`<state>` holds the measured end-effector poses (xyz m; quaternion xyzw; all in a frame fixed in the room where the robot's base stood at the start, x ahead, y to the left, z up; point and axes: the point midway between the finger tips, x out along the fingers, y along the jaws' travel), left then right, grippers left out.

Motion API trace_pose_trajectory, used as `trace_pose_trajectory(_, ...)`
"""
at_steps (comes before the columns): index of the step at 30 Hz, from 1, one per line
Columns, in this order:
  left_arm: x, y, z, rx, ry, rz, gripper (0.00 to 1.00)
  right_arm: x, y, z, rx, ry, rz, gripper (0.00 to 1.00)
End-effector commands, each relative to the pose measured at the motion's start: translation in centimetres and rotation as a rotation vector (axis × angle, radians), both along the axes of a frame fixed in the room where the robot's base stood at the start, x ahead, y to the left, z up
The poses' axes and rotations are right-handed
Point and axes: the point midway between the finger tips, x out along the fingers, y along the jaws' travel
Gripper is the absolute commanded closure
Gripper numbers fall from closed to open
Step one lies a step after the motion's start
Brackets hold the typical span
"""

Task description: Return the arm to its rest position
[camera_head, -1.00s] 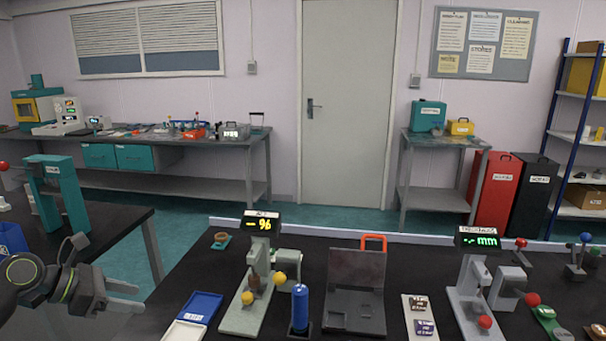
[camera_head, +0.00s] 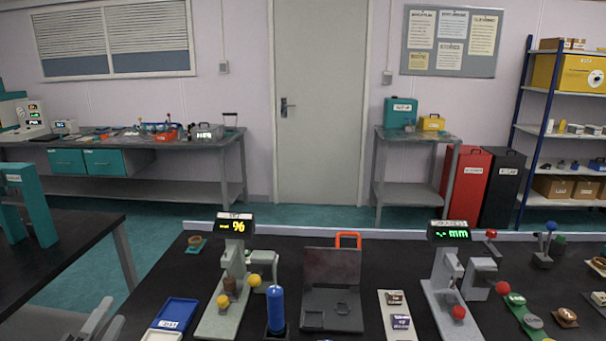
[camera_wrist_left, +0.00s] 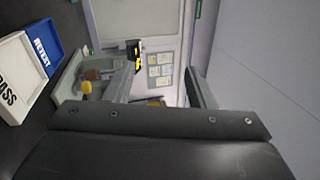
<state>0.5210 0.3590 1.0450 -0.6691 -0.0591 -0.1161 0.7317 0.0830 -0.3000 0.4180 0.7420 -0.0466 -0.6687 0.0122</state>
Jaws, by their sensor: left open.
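My left gripper (camera_head: 104,322) is at the lower left edge of the head view, low beside the black table. Only its grey fingers show there, spread apart with nothing between them. In the left wrist view the two fingers (camera_wrist_left: 160,88) also stand apart and empty. My right gripper is in neither view.
The black table (camera_head: 165,290) holds the blue tray (camera_head: 177,313), the % tester (camera_head: 222,318), a blue cylinder (camera_head: 276,308), an open dark case (camera_head: 331,312) and the mm gauge (camera_head: 444,290). A teal frame (camera_head: 36,205) stands on the left table. Floor shows between the tables.

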Motion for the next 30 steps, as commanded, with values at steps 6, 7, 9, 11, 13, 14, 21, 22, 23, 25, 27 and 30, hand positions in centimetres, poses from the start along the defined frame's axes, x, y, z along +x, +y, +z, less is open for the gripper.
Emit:
trace_pose_trajectory(6,-4.7,2.8,-6.3,-0.485,0.215,0.274,0.50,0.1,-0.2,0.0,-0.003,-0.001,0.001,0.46)
trace_pose_trajectory(7,-5.6,3.0,-7.3,-0.550,0.249,0.312,0.50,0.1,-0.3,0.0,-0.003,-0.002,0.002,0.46)
trace_pose_trajectory(9,-7.7,3.3,-9.8,-0.693,0.333,0.403,0.50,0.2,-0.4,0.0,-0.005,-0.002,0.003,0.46)
trace_pose_trajectory(11,-9.8,3.1,-12.0,-0.811,0.409,0.483,0.50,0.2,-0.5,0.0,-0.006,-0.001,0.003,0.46)
trace_pose_trajectory(13,-12.5,2.6,-14.4,-0.944,0.502,0.573,0.50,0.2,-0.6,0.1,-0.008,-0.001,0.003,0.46)
trace_pose_trajectory(14,-13.7,2.3,-15.3,-0.998,0.542,0.612,0.50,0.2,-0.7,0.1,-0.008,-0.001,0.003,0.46)
trace_pose_trajectory(21,-22.0,-1.6,-20.3,-1.305,0.824,0.858,0.50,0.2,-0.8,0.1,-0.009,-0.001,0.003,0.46)
trace_pose_trajectory(22,-22.9,-2.0,-20.6,-1.332,0.854,0.883,0.50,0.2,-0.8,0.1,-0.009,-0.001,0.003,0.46)
trace_pose_trajectory(23,-23.8,-2.6,-21.0,-1.357,0.883,0.906,0.50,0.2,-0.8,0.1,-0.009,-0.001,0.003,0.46)
trace_pose_trajectory(25,-25.7,-3.7,-21.5,-1.410,0.948,0.958,0.50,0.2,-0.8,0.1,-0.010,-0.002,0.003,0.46)
trace_pose_trajectory(27,-27.5,-4.9,-21.9,-1.458,1.013,1.007,0.50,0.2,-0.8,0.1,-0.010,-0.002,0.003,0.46)
trace_pose_trajectory(30,-28.1,-5.4,-23.4,-1.480,1.059,1.043,0.50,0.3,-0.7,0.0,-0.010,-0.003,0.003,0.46)
